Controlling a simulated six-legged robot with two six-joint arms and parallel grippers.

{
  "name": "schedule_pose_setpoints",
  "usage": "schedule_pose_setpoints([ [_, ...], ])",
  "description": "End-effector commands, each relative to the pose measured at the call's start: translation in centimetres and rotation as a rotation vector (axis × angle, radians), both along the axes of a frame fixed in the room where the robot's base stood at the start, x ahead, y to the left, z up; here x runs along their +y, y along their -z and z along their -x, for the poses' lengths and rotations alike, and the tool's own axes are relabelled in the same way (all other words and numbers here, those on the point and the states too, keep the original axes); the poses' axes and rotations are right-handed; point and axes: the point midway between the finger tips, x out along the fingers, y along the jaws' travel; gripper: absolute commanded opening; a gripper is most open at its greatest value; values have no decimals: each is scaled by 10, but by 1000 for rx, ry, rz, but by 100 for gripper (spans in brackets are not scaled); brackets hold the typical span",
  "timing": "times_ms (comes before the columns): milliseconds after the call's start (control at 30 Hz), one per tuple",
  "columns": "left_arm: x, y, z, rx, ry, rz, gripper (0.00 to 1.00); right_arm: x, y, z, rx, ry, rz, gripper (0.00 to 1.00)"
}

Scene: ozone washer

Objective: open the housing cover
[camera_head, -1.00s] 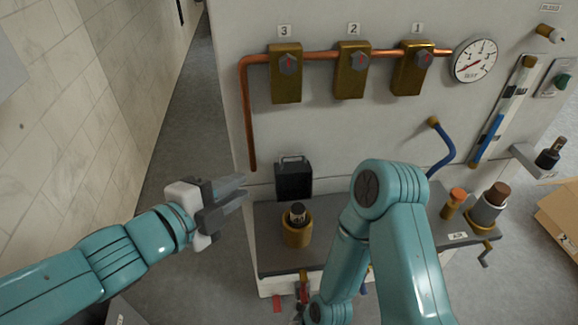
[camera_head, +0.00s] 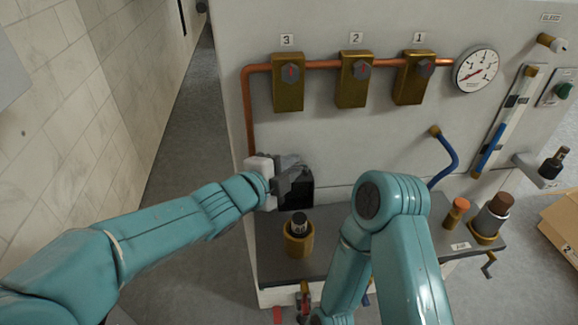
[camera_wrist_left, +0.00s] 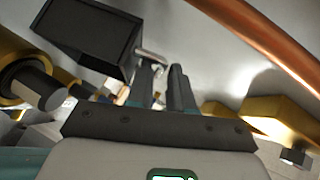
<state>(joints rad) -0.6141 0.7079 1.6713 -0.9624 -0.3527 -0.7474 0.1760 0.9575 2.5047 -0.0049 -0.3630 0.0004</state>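The housing cover is the front of a small black box (camera_head: 307,190) low on the white panel, left of centre in the head view. In the left wrist view the black box (camera_wrist_left: 88,32) shows at upper left, with a pale bar handle (camera_wrist_left: 150,55) sticking out. My left gripper (camera_head: 292,176) is in front of the box and hides the handle in the head view. In the wrist view its two fingers (camera_wrist_left: 166,70) are slightly apart, their tips right at the handle. I cannot see a firm hold.
A grey shelf (camera_head: 328,237) below carries a brass cup with a black-topped plug (camera_head: 299,238). A copper pipe (camera_head: 249,115) runs down close to the left gripper. Brass valve blocks (camera_head: 288,82) and a gauge (camera_head: 476,69) are above. Free floor lies left of the panel.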

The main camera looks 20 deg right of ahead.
Motion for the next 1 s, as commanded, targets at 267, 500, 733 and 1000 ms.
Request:
schedule_pose_setpoints([
  [267,0,0,0,1,0,-1,1,0,0,0,0,0,0,54],
  [500,0,0,0,1,0,-1,0,0,0,0,0,0,0,54],
  [733,0,0,0,1,0,-1,0,0,0,0,0,0,0,54],
  [1000,0,0,0,0,-1,-1,0,0,0,0,0,0,0,54],
])
